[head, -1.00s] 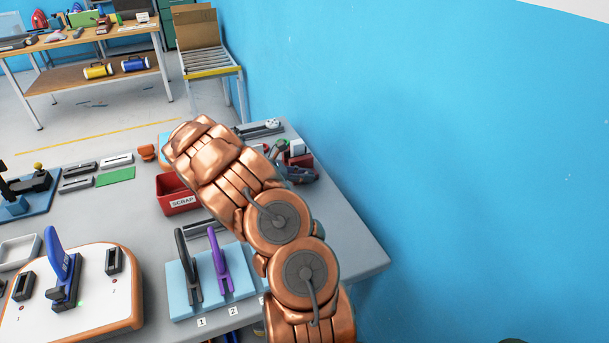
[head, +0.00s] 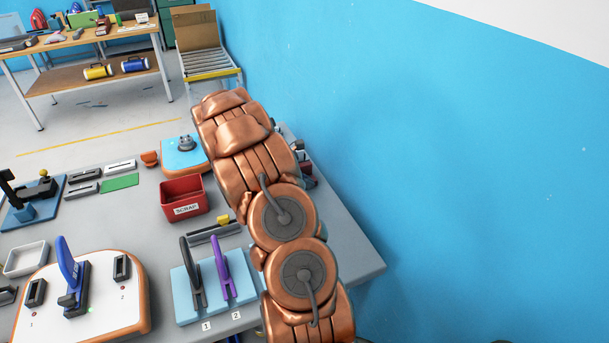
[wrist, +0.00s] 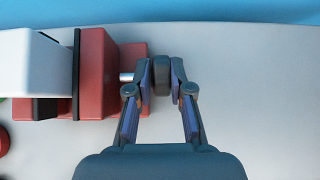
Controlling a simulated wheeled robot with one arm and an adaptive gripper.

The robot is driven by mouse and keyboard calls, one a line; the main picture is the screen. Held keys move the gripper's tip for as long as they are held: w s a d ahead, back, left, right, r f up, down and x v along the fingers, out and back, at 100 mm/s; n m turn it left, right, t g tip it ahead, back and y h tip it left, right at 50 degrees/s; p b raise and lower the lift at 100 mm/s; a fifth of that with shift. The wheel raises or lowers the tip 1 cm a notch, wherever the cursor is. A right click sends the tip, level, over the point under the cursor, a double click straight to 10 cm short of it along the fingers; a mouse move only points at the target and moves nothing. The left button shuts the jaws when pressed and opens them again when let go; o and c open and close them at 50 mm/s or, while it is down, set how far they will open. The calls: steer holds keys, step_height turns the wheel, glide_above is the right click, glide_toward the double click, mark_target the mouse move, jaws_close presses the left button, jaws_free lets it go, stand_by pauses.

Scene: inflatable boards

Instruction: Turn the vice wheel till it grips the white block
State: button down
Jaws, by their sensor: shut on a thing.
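In the wrist view the red vice (wrist: 95,90) fills the left side. The white block (wrist: 32,68) is at the far left, beside the dark face of the near vice jaw (wrist: 76,72); I cannot tell whether they touch. A short silver screw (wrist: 127,76) runs from the vice to the dark grey wheel (wrist: 161,74). My gripper (wrist: 160,82) is shut on the wheel, one finger on each side. In the head view a little of the red vice (head: 307,175) shows past my arm; my gripper is hidden there.
A red scrap bin (head: 182,200) and a blue board (head: 184,158) with a grey fitting stand left of my arm. A light blue stand with black and purple levers (head: 223,268) is in front. The blue wall (head: 450,150) is close on the right.

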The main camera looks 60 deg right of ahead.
steer(key=y+p, duration=0.1)
steer(key=t+y+p, duration=0.1)
steer(key=p, duration=0.1)
steer(key=shift+s+d+r+t, duration=0.15)
steer(key=shift+s+r+t, duration=0.05)
steer(key=shift+r+t, duration=0.1)
steer(key=shift+s+d+f+t+y+p, duration=0.15)
steer(key=shift+t+y+p, duration=0.35)
steer(key=shift+y+p, duration=0.65)
steer(key=shift+p, duration=0.35)
steer(key=c, duration=1)
jaws_free()
steer(key=shift+c, duration=0.2)
steer(key=v, duration=1.2)
